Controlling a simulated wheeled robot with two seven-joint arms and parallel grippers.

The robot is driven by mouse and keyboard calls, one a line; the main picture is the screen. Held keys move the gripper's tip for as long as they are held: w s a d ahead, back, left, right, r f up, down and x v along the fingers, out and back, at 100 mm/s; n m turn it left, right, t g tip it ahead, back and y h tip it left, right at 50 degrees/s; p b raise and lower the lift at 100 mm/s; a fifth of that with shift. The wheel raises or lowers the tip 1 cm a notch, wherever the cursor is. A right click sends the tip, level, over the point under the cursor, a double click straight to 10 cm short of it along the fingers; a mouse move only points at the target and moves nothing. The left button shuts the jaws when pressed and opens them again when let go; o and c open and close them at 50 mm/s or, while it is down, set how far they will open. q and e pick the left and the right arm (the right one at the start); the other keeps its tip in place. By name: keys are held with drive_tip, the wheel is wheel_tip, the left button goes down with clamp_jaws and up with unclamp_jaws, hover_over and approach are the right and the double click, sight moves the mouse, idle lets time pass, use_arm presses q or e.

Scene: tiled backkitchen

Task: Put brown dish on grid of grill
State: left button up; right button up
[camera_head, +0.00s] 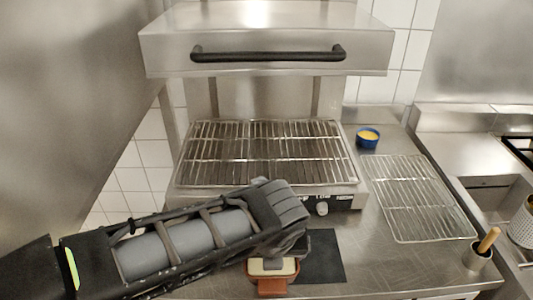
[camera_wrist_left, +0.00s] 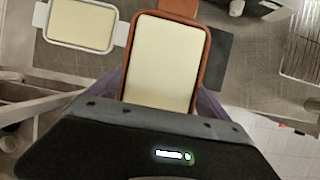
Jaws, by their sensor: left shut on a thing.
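The brown dish (camera_head: 272,287) is a small rectangular pan with a pale filling and a stub handle. It is at the front of the counter, below and in front of the grill. My left gripper (camera_head: 278,246) is shut on it, and my arm hides part of it. In the left wrist view the brown dish (camera_wrist_left: 207,62) lies between my fingers, looking larger than a white dish beside it. Its height above the counter is hard to tell. The grill's grid (camera_head: 265,150) is bare, under the raised hood with a black handle. My right gripper is out of view.
A white dish (camera_wrist_left: 122,33) with pale filling is left of the brown one. A dark mat (camera_head: 320,258) lies on the counter. A loose wire rack (camera_head: 420,197), a blue bowl (camera_head: 368,143) and a pot with a wooden handle (camera_head: 478,259) are at the right. The hood (camera_head: 265,52) overhangs the grid.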

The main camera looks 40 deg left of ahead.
use_arm(q)
drive_tip(key=w+a, duration=0.2)
drive_tip(key=w, duration=0.1)
drive_tip(key=w+a+b, duration=0.1)
drive_tip(key=w+a, duration=0.4)
drive_tip(key=w, duration=0.1)
drive_tip(key=shift+w+a+f+b, duration=0.1)
drive_tip(key=shift+w+a+b, duration=0.05)
drive_tip(key=shift+w+b, duration=0.15)
drive_tip(key=p, duration=0.2)
approach(266, 163)
drive_tip(key=f, duration=0.1)
drive_tip(key=d+f, duration=0.1)
drive_tip(key=f, duration=0.1)
drive_tip(key=s+f, duration=0.1)
drive_tip(key=f, duration=0.1)
drive_tip(key=shift+d, duration=0.15)
drive_tip(key=shift+r, duration=0.1)
drive_tip(key=shift+w+a, duration=0.25)
drive_tip(key=shift+w, duration=0.05)
drive_tip(key=shift+w+a+p, duration=0.6)
drive_tip(key=shift+w+a, duration=0.2)
drive_tip(key=shift+w, duration=0.3)
drive_tip(key=shift+w+a+f+b, duration=0.15)
drive_tip(key=shift+a+f+b, duration=0.05)
drive_tip(key=shift+f+b, duration=0.4)
drive_tip(key=shift+r, duration=0.1)
drive_tip(key=shift+d+r, duration=0.1)
drive_tip(key=shift+r, duration=0.1)
